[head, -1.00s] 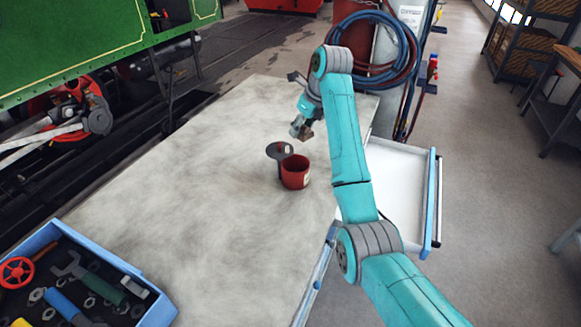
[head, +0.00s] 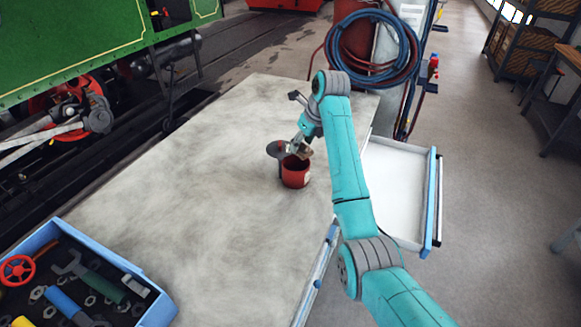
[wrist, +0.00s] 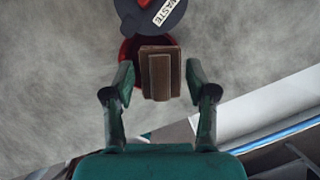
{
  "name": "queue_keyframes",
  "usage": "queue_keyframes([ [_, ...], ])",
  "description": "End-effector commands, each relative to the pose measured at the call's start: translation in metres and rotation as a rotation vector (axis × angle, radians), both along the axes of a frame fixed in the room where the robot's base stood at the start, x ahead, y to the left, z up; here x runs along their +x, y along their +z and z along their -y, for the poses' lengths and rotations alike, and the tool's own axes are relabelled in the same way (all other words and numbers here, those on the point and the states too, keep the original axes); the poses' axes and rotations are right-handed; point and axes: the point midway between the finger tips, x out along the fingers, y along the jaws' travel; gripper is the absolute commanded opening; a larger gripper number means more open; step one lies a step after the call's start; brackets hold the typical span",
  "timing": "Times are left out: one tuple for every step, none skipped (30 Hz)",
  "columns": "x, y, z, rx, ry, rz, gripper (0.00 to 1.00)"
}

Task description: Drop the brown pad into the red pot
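The brown pad (wrist: 158,75) sits between the two fingertips of my gripper (wrist: 160,80) in the wrist view, with a finger close along each side. In the head view my gripper (head: 300,146) is low over the red pot (head: 295,175), and the pad (head: 304,152) shows small at its tips. The pot stands upright on the pale bench. In the wrist view the pad hides most of the pot (wrist: 127,52), leaving its red rim at the left. Whether the pad touches the rim cannot be seen.
A round dark lid with a red knob and a white label (wrist: 160,14) lies beside the pot. A blue tray of tools (head: 130,268) is at the near left of the bench (head: 190,180). An open white drawer (head: 395,190) juts out at right. The bench's middle is clear.

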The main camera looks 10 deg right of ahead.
Motion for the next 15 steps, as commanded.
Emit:
queue_keyframes([
  [0.0, 0.0, 0.0, 0.0, 0.0, 0.0, 0.76],
  [0.0, 0.0, 0.0, 0.0, 0.0, 0.0, 0.78],
  [0.0, 0.0, 0.0, 0.0, 0.0, 0.0, 0.78],
  [0.0, 0.0, 0.0, 0.0, 0.0, 0.0, 0.78],
  [0.0, 0.0, 0.0, 0.0, 0.0, 0.0, 0.78],
  [0.0, 0.0, 0.0, 0.0, 0.0, 0.0, 0.78],
  [0.0, 0.0, 0.0, 0.0, 0.0, 0.0, 0.78],
  [0.0, 0.0, 0.0, 0.0, 0.0, 0.0, 0.78],
  [0.0, 0.0, 0.0, 0.0, 0.0, 0.0, 0.78],
  [0.0, 0.0, 0.0, 0.0, 0.0, 0.0, 0.78],
  [0.0, 0.001, 0.0, 0.0, 0.0, 0.0, 0.78],
  [-0.001, 0.003, 0.001, 0.001, 0.0, 0.001, 0.78],
  [-0.001, 0.004, 0.001, 0.0, 0.0, 0.002, 0.78],
  [-0.002, 0.007, 0.002, 0.0, 0.0, 0.002, 0.78],
  [-0.003, 0.011, 0.003, 0.0, 0.0, 0.002, 0.78],
])
